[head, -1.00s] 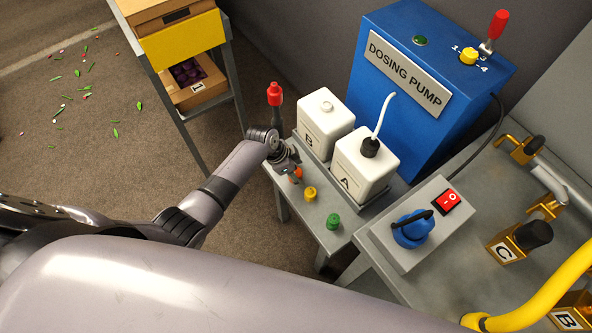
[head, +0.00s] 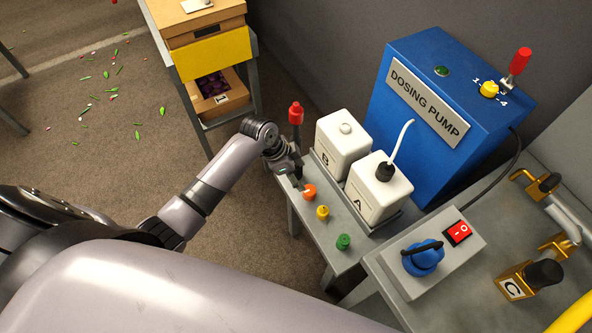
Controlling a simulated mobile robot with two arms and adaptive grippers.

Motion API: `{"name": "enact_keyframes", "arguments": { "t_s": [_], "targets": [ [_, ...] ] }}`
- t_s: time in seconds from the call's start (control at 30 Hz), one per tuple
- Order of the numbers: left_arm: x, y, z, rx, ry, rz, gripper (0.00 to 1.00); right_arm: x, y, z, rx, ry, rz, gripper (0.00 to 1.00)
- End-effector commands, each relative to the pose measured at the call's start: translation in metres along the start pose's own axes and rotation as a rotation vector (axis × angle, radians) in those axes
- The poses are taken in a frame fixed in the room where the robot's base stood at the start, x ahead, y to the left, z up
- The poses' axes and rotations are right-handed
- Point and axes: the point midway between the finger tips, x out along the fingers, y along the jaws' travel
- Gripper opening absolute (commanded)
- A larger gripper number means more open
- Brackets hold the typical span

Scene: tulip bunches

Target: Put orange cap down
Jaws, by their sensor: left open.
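The orange cap (head: 310,191) stands on the small grey table (head: 347,258), in line with a yellow cap (head: 323,212) and a green cap (head: 343,241). My left gripper (head: 299,183) is open just behind and to the left of the orange cap, its fingers pointing toward it. Whether a fingertip still touches the cap is too small to tell. My right gripper is out of view.
White canisters B (head: 343,145) and A (head: 378,187) stand in a tray right of the caps. A red-topped post (head: 295,113) rises behind my gripper. A blue dosing pump (head: 425,100) and a grey switch box (head: 433,262) are farther right.

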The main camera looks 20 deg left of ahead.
Motion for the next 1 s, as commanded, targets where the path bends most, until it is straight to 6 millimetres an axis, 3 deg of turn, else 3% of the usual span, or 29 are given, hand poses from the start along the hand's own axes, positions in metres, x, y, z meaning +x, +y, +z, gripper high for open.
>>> {"name": "enact_keyframes", "arguments": {
  "t_s": [0.33, 0.47, 0.57, 0.67, 0.77, 0.8, 0.9, 1.0],
  "targets": [
    [-0.009, 0.001, 0.0, 0.0, 0.0, 0.002, 0.56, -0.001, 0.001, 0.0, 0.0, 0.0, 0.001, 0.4],
    [0.007, 0.003, 0.013, -0.052, -0.014, -0.005, 0.56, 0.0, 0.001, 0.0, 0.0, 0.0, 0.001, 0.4],
    [0.046, 0.013, 0.049, -0.179, -0.05, -0.027, 0.56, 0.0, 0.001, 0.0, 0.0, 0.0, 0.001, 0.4],
    [0.101, 0.04, 0.111, -0.354, -0.113, -0.074, 0.56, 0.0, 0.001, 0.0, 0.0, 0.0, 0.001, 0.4],
    [0.15, 0.086, 0.183, -0.509, -0.18, -0.131, 0.56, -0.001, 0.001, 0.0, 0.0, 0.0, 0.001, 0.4],
    [0.166, 0.11, 0.212, -0.559, -0.206, -0.151, 0.56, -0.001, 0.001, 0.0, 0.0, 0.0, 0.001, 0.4],
    [0.193, 0.176, 0.276, -0.654, -0.254, -0.189, 0.56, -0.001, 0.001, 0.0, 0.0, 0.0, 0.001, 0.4],
    [0.205, 0.238, 0.322, -0.714, -0.282, -0.204, 0.56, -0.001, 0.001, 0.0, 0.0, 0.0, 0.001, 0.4]
  ]
}}
